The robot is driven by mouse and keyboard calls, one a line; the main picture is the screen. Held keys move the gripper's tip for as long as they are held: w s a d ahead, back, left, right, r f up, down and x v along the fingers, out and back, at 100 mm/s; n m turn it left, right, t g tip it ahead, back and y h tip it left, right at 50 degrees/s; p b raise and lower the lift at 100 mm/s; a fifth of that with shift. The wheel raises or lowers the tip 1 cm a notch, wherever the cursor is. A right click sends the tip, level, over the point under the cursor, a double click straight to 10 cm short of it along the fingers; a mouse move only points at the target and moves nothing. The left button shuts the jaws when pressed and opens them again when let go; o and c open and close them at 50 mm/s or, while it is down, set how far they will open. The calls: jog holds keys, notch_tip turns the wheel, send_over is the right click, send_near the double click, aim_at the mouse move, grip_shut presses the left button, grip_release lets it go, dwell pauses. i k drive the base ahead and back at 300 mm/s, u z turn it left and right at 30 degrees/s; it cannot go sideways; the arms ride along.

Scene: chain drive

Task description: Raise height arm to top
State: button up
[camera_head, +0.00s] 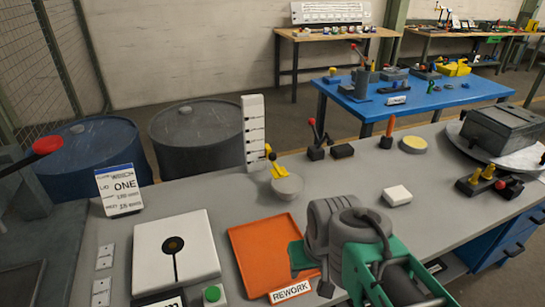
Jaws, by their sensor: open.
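An upright white post with dark marks and small labels (253,130) stands at the back edge of the grey bench. A yellow arm (257,164) with a dark knob (272,156) sits low on this post, near its foot; it looks like the height arm. A round grey dish (288,187) is just in front of it. My gripper (311,272), on my grey and green arm, is at the lower right over the orange tray's right edge. It is open, in front of and apart from the yellow arm. Its fingers are partly hidden.
A red-knobbed lever (315,140), an orange-handled piece (388,134) and a white block (397,195) stand right of the post. Barrels (196,133) are behind.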

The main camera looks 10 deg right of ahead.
aim_at(278, 172)
jog(key=u, duration=2.65)
jog(key=k, duration=1.25)
jog(key=z, duration=2.15)
jog(key=i, duration=0.5)
jog(key=z, duration=0.15)
